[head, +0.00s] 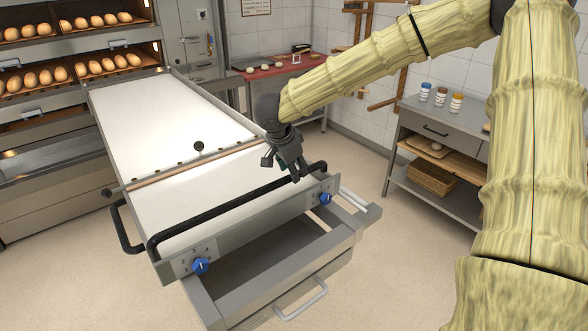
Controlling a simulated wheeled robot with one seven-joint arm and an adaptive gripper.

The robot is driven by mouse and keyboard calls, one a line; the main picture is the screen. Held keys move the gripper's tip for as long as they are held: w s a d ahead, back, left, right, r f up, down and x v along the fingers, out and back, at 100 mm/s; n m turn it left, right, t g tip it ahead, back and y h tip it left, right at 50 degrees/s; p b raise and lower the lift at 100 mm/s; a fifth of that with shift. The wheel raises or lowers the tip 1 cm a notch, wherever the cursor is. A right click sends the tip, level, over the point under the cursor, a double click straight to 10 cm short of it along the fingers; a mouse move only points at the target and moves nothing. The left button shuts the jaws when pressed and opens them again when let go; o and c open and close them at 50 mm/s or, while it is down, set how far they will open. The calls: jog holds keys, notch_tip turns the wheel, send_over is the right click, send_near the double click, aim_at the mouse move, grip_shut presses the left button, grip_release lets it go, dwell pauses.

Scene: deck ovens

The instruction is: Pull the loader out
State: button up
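The loader (180,120) is a long white belt in a grey metal frame. It slopes across the view from the deck oven's mouth at the upper left to its near end at lower centre. A black handle bar (220,207) runs across the near end, with a blue knob (200,265) below its left part and another (325,198) near its right end. My gripper (286,172) points down at the right part of the bar, touching or very close to it. Its fingers are dark and small; whether they are closed around the bar is unclear.
Loaves (108,65) lie on the oven decks at the upper left. A wooden strip (190,163) crosses the belt. A side table (455,135) with jars stands at right. Floor is clear between them.

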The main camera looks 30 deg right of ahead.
jog(key=shift+d+f, duration=0.25)
jog(key=shift+d, duration=0.05)
jog(key=shift+s+d+f, duration=0.1)
jog(key=shift+s+d, duration=0.15)
jog(key=shift+s, duration=0.45)
jog(key=shift+w+f, duration=0.45)
jog(key=shift+w, duration=0.15)
jog(key=shift+s+r, duration=0.15)
jog(key=shift+s, duration=0.1)
jog(key=shift+c, duration=1.2)
jog(key=shift+s, duration=0.1)
jog(key=c, duration=0.4)
grip_shut()
